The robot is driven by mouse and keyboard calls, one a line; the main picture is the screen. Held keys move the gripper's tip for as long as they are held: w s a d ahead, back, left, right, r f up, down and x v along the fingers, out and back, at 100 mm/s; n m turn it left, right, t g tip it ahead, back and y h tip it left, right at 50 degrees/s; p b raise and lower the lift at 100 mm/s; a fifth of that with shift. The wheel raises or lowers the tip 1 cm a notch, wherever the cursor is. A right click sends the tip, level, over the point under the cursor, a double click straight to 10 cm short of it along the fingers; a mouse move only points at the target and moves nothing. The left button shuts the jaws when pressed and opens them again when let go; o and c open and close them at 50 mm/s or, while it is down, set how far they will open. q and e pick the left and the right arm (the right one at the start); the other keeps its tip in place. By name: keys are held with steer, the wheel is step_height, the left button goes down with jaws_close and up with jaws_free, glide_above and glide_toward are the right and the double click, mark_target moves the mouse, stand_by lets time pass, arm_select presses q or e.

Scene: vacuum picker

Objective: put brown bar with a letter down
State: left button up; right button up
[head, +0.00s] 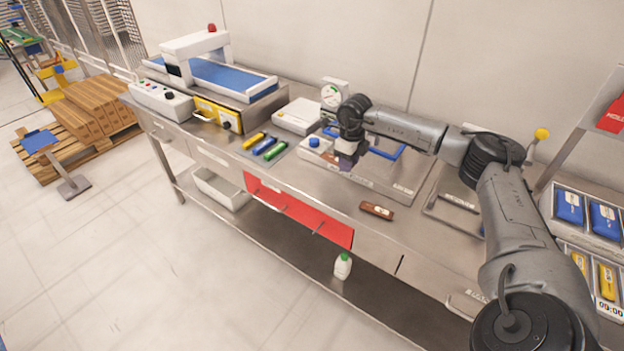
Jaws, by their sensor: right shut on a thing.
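My right gripper (347,153) reaches in from the right and points down over the steel bench, beside the blue-topped white device. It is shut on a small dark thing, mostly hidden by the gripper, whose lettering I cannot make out. A brown bar (377,210) with a small pale mark lies flat near the front edge of the bench, apart from the gripper. The mark is too small to read. My left gripper is not in view.
The steel bench (345,213) holds a conveyor machine (215,72), yellow, blue and green bars (268,147), a dial scale (333,95) and a shallow tray (455,208). Blue and yellow packs (570,207) stand at the right. Bare steel surrounds the brown bar.

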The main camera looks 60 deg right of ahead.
steer(key=b, duration=0.1)
glide_above(318, 184)
step_height(318, 184, down, 5)
steer(key=shift+a+f, duration=0.15)
steer(key=shift+f+b, duration=0.45)
steer(key=shift+f, duration=1.55)
steer(key=o, duration=0.9)
steer(key=shift+f, duration=0.1)
